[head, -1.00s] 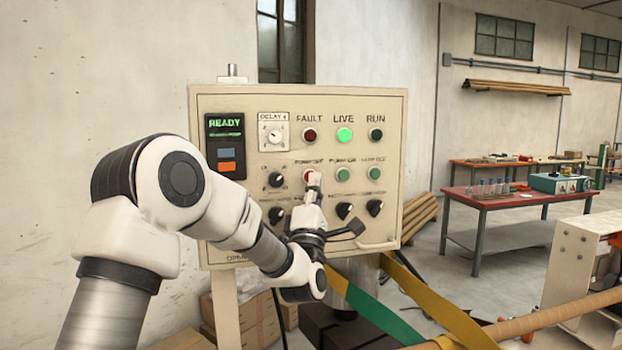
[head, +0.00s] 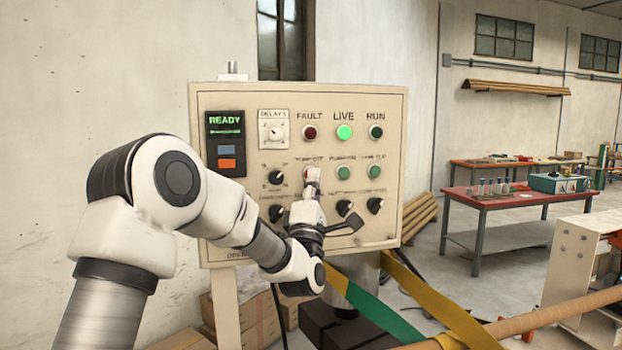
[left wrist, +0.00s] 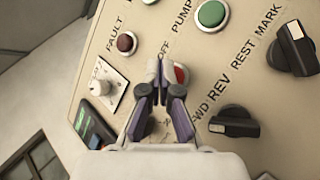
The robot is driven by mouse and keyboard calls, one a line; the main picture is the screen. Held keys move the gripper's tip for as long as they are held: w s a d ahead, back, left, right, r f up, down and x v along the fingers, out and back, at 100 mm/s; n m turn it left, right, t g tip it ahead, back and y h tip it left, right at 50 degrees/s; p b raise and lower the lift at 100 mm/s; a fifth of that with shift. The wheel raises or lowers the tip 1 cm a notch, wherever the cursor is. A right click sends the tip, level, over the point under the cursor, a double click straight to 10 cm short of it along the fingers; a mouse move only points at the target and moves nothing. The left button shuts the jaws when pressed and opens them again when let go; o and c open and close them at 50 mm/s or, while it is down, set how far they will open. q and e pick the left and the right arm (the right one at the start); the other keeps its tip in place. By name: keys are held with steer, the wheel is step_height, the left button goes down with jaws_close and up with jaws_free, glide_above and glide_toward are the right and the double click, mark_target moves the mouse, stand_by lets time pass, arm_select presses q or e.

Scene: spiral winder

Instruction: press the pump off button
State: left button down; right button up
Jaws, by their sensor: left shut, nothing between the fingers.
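The red pump off button (left wrist: 181,74) shows in the left wrist view, partly hidden behind my left gripper (left wrist: 160,62). In the head view the button (head: 307,171) is mostly covered by my left gripper (head: 312,176). The gripper is shut and empty, with its fingertips at the button. I cannot tell whether they touch it. The control panel (head: 225,100) stands upright, with its LIVE lamp (head: 344,132) lit green and a READY display (head: 225,124). My right gripper is not in view.
A green button (head: 343,173) sits just right of the red one. Black selector knobs (head: 344,208) lie below, close to my gripper. A red-topped table (head: 500,199) stands behind at the right. A tan roll (head: 540,318) lies at the lower right.

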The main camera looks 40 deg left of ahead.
arm_select(q)
steer(key=shift+w, duration=0.1)
steer(key=shift+w+a, duration=0.2)
steer(key=shift+a, duration=0.1)
stand_by(0.6)
steer(key=shift+s+d+b, duration=0.45)
steer(key=shift+d+b, duration=0.15)
steer(key=shift+b, duration=0.3)
